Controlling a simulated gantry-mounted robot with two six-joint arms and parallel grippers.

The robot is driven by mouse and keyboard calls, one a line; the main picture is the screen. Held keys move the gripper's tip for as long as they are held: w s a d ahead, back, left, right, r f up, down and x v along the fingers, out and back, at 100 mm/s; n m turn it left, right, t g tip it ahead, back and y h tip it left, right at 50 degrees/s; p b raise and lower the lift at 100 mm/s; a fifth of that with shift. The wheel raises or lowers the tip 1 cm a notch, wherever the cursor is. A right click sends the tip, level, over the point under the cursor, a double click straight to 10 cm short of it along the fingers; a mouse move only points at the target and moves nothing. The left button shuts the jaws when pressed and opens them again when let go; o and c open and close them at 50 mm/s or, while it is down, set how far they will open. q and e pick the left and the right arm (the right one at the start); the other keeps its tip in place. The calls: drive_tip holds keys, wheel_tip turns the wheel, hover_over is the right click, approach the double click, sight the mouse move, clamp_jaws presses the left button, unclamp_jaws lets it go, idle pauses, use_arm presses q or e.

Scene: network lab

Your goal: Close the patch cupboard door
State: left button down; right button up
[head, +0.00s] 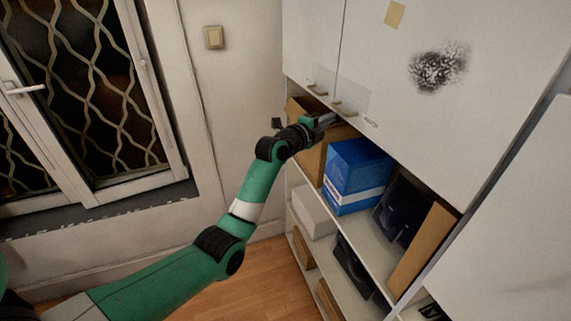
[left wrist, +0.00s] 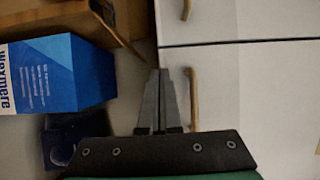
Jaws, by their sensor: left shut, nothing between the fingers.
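The white wall cupboard has a narrow-looking left door (head: 312,42) and a wide right door (head: 420,110), each with a small wooden handle at its bottom edge. The right door's handle (head: 345,109) is close to my left gripper (head: 328,120). The doors look nearly flush, with a thin dark seam between them; I cannot tell whether either stands slightly ajar. In the left wrist view my left gripper (left wrist: 160,74) is shut and empty, its fingertips beside the lower door's handle (left wrist: 193,98), apart from it in the picture. My right gripper is not in view.
Open shelves below the doors hold a blue box (head: 356,176), cardboard boxes and dark devices (head: 402,208). A barred window (head: 80,85) is on the left wall. Bare wooden floor (head: 255,285) shows below my left arm.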

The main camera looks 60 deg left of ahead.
use_arm(q)
drive_tip(key=s+a+b, duration=0.1)
drive_tip(key=s+a, duration=0.7)
drive_tip(key=s, duration=0.1)
drive_tip(key=shift+s+r, duration=0.15)
drive_tip(key=shift+s, duration=0.1)
drive_tip(key=shift+r, duration=0.1)
